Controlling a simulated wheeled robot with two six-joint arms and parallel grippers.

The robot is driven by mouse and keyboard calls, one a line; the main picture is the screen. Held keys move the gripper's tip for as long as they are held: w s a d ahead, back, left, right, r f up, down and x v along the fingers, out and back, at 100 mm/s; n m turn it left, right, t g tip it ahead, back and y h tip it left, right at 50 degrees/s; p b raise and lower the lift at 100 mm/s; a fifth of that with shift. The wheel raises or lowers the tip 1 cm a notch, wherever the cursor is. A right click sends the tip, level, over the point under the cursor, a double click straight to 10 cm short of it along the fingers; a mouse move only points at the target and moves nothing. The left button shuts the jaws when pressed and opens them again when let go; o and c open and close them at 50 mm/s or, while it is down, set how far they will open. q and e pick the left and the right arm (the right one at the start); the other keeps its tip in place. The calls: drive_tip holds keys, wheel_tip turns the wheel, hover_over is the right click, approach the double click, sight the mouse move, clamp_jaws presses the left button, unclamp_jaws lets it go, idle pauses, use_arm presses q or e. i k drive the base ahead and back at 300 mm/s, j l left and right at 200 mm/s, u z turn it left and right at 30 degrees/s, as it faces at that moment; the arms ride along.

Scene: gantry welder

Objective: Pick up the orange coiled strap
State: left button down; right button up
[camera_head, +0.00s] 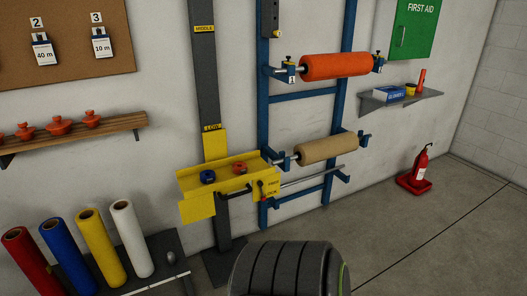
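A small orange coil (240,168), which looks like the orange coiled strap, lies in the yellow tray (190,183) on the grey upright post. A similar blue coil (207,177) lies to its left in the same tray. The orange coil is small in the picture, so its exact form is hard to tell. Neither of my grippers is in view, and nothing is seen touching the coil.
A blue rack right of the tray carries an orange roll (336,65) and a tan roll (326,148). Coloured rolls, including a white one (132,238), stand lower left. A wooden shelf (82,136) holds orange items. A fire extinguisher (422,164) stands right; floor before it is clear.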

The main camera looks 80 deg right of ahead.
sight(238, 168)
drive_tip(key=z, duration=2.35)
drive_tip(key=i+l+u, duration=0.2)
drive_tip(key=i+l, duration=0.25)
